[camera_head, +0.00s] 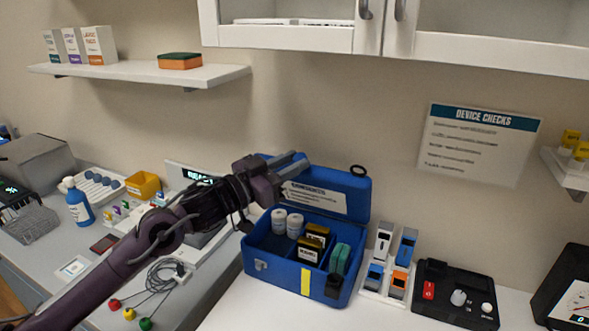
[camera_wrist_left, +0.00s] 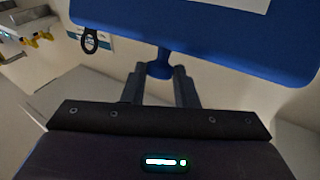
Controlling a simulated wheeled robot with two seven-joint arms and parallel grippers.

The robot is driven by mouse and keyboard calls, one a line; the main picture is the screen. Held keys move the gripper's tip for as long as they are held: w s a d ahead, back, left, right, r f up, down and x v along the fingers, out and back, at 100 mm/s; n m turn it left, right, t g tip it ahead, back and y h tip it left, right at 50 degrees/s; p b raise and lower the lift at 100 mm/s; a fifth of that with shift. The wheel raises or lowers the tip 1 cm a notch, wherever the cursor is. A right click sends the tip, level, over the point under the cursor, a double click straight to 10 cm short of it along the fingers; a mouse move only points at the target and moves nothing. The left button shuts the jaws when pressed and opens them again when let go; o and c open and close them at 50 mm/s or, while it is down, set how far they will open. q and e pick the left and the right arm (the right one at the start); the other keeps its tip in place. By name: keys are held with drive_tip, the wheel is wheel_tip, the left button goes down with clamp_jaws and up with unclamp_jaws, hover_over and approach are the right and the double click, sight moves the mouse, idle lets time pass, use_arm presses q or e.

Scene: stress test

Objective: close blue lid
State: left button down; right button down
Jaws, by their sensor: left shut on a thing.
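The blue lid (camera_head: 356,196) stands open, raised at the back of the blue box (camera_head: 270,268). A white label is on the lid's inner face. My left gripper (camera_head: 297,163) reaches to the lid's upper left part and hides some of it. In the left wrist view, the lid (camera_wrist_left: 215,45) fills the top, and my left gripper (camera_wrist_left: 160,74) is shut on a small blue tab (camera_wrist_left: 158,66) projecting from the lid. My right gripper is in neither view.
The box holds white bottles (camera_head: 295,224), black-and-yellow packs (camera_head: 309,249) and a green item (camera_head: 340,258). A rack of coloured devices (camera_head: 390,262) and a black panel (camera_head: 455,292) stand to its right. A wall cabinet (camera_head: 290,35) hangs above.

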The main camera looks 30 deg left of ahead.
use_arm(q)
drive_tip(key=shift+s+f, duration=0.1)
drive_tip(key=shift+s, duration=0.05)
idle(0.3)
drive_tip(key=c, duration=1.4)
unclamp_jaws()
drive_tip(key=shift+d, duration=0.1)
drive_tip(key=shift+c, duration=0.2)
drive_tip(key=b+v, duration=0.2)
drive_tip(key=v, duration=0.5)
drive_tip(key=shift+s, duration=0.35)
drive_tip(key=shift+a+f, duration=0.15)
drive_tip(key=shift+a, duration=0.1)
